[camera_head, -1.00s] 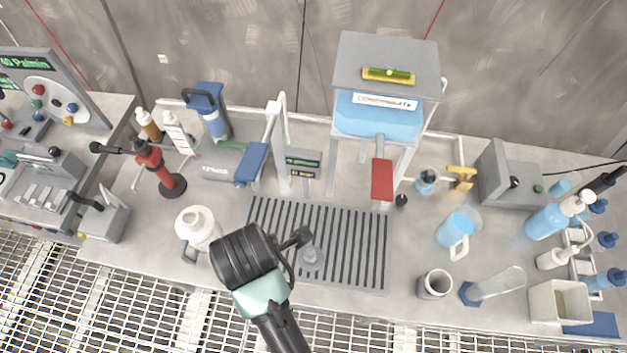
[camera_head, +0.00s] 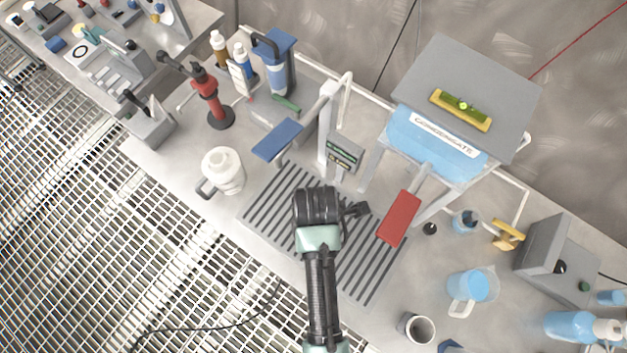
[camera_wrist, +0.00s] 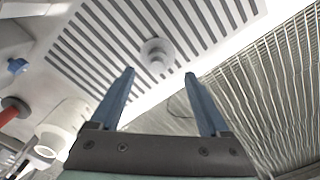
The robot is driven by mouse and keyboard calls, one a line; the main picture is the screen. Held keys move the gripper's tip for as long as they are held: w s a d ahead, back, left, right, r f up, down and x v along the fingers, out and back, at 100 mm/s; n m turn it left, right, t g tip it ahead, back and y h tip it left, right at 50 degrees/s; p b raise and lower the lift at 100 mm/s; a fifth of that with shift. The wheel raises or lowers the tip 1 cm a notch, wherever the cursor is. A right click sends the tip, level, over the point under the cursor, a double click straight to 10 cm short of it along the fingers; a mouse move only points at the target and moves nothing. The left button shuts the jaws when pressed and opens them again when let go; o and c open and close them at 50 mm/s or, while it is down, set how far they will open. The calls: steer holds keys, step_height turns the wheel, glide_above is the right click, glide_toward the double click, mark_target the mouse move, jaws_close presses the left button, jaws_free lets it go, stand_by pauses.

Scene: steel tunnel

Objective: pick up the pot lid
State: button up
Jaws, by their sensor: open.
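A small round grey lid with a knob (camera_wrist: 157,55) sits on the slotted drain grate in the wrist view, which I take to be the pot lid. It lies just beyond and between my two blue fingertips. My gripper (camera_wrist: 160,73) is open and empty, and I see no contact with the lid. In the head view my arm covers the spot, so the lid is hidden there.
The slotted grate (camera_head: 276,198) lies in the grey bench. A white jug (camera_head: 222,172) stands left of it; a red lever paddle (camera_head: 400,218) hangs to the right under the condensate stand. A blue beaker (camera_head: 470,285) and grey cup (camera_head: 416,328) stand further right.

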steer(key=shift+w+a+f+p, duration=0.15)
steer(key=shift+f+p, duration=0.1)
steer(key=shift+f, duration=1.25)
steer(key=shift+a+f+p, duration=0.1)
steer(key=shift+f+p, duration=0.15)
steer(key=shift+f, duration=1.2)
jaws_close()
